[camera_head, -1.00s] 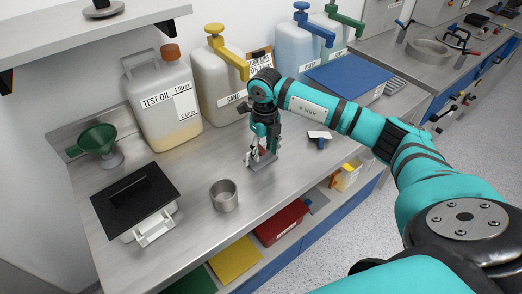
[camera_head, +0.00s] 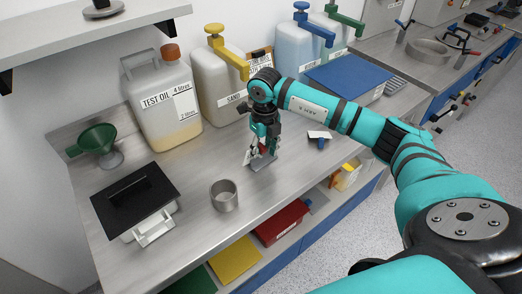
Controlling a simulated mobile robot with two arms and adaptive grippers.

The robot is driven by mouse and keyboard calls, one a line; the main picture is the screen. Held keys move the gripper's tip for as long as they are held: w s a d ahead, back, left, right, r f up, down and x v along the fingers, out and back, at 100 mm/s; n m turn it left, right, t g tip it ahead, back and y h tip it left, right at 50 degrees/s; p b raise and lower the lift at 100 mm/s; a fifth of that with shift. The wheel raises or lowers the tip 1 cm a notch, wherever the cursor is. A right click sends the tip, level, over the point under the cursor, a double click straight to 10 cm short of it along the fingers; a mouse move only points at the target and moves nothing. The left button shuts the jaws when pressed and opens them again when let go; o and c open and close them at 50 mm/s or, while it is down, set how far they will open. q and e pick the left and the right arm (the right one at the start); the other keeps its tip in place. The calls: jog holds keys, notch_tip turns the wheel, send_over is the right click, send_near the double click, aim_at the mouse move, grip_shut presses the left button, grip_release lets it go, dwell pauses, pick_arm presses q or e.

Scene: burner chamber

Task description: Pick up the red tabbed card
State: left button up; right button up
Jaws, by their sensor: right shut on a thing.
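My right gripper (camera_head: 262,150) points down over the steel bench, near its front edge. It is shut on a small red piece (camera_head: 263,151), which I take to be the red tabbed card. The fingers hide most of it. A grey flat piece (camera_head: 263,163) shows just below the fingertips; I cannot tell whether the red piece touches it. My left gripper is not in view.
A steel cup (camera_head: 224,195) stands left of the gripper. A black-lidded white box (camera_head: 135,199), a green funnel (camera_head: 98,143) and the test oil canister (camera_head: 161,100) are further left. Behind stands the sand canister (camera_head: 217,88). A small blue-and-white object (camera_head: 320,138) lies to the right.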

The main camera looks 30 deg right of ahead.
jog(key=shift+r, duration=0.15)
jog(key=shift+c, duration=0.2)
notch_tip(320, 180, up, 4)
jog(key=p, duration=0.2)
jog(key=shift+p, duration=0.4)
jog(key=s+a, duration=0.1)
jog(key=s, duration=0.4)
jog(key=s+a+p, duration=0.1)
jog(key=s+a, duration=0.1)
jog(key=s, duration=0.3)
jog(key=s+a, duration=0.1)
jog(key=s, duration=0.4)
jog(key=shift+s+a+r+p, duration=0.2)
jog(key=shift+a+r+p, duration=0.1)
jog(key=shift+r, duration=0.1)
jog(key=shift+c, duration=0.2)
jog(key=shift+w, duration=0.15)
